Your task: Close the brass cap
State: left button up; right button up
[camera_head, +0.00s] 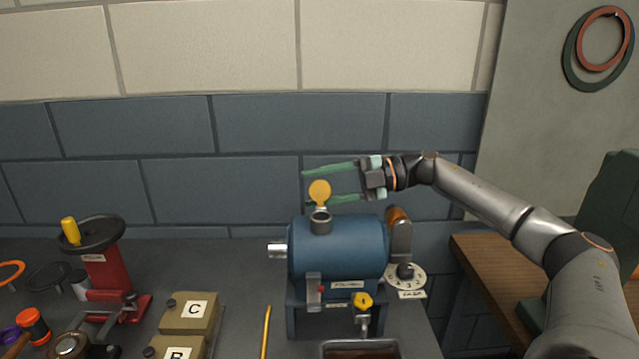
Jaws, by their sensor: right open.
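The brass cap (319,192) is a round yellow disc that stands upright, hinged open above the short grey filler neck (320,222) on top of the blue casing (345,249). My right gripper (304,187) comes in from the right, above the casing. Its two green fingers point left and are spread apart, one above the other. The lower finger is level with the cap's disc and close by it; I cannot tell whether they touch. Nothing is held between the fingers. My left gripper is not in view.
A red stand with a black handwheel (90,233) is at the left. Boxes marked C (186,313) and B (176,349) stand left of the casing, with a yellow pencil (266,331) between. A numbered dial (405,276) is right of the casing. A tray (360,345) lies in front.

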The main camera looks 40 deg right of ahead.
jog(key=shift+c, duration=0.2)
grip_shut()
dwell(0.4)
